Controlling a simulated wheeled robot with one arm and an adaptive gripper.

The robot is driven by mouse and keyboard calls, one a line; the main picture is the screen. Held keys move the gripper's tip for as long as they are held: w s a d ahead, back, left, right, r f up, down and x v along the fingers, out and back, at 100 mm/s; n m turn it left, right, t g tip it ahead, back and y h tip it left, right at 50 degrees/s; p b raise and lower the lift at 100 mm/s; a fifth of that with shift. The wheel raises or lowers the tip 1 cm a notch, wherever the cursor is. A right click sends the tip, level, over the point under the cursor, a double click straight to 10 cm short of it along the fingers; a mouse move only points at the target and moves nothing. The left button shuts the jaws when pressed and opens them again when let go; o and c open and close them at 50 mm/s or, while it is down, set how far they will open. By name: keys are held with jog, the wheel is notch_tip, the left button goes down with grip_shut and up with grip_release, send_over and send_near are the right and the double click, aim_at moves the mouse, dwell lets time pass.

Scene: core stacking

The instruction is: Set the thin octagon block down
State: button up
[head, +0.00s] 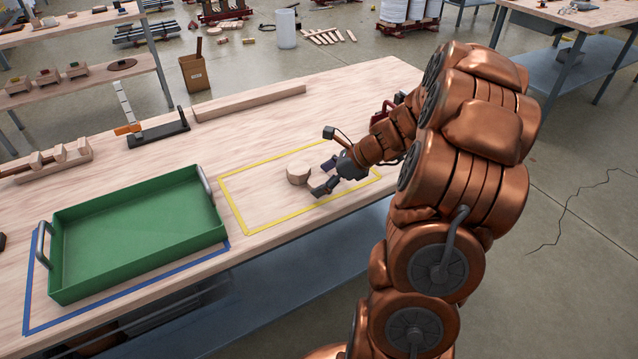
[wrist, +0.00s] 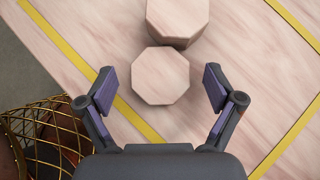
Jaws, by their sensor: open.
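Two pale wood octagon blocks show in the wrist view. The lower one (wrist: 160,76) shows no clear side and looks like the thin octagon block. It lies between my open fingers, with a gap on each side. The other block (wrist: 178,18) is just beyond it, with a shaded side showing; whether they touch I cannot tell.
A green tray (head: 140,278) with handles stands on the left inside blue tape (head: 28,309). A dark stand with a white and orange upright (head: 158,133) and a long wood bar (head: 250,102) are behind. The table between tray and yellow outline is clear.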

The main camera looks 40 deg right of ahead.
jog(key=c, duration=1.3)
jog(key=shift+r, duration=0.2)
